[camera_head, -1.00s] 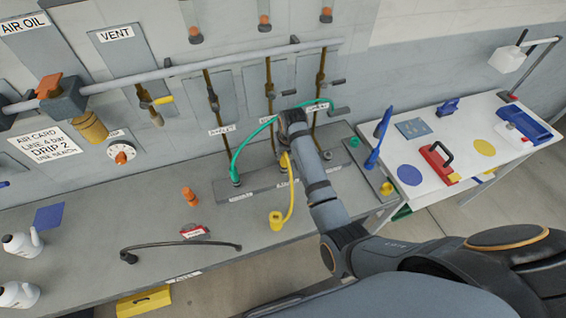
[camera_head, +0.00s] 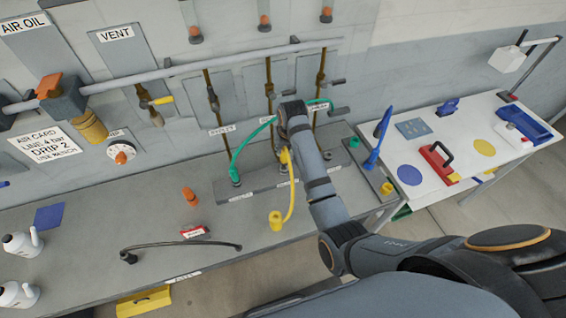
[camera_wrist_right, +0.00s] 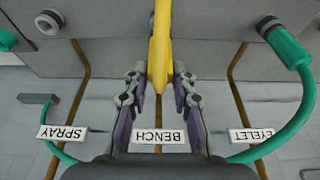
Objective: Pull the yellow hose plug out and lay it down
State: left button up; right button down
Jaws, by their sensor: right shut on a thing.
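The yellow hose (camera_head: 291,190) hangs in a curve in the head view. Its upper end is at my right gripper and its yellow free end (camera_head: 276,221) rests near the bench's front. My right gripper (camera_head: 285,148) is above the socket block (camera_head: 240,193), its fingertips mostly hidden by my wrist. In the right wrist view the gripper (camera_wrist_right: 159,88) is shut on the yellow plug (camera_wrist_right: 160,52), one finger on each side. The plug covers the middle socket, so I cannot tell if it is clear of it. My left gripper is out of view.
A green hose (camera_head: 240,150) arches beside my right gripper, with its plug in the block. A dark hose (camera_head: 180,244), an orange plug (camera_head: 190,195) and a red tag (camera_head: 195,232) lie on the bench. The bench (camera_head: 100,215) has bare room at the left.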

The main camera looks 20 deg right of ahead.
jog(key=shift+r, duration=2.15)
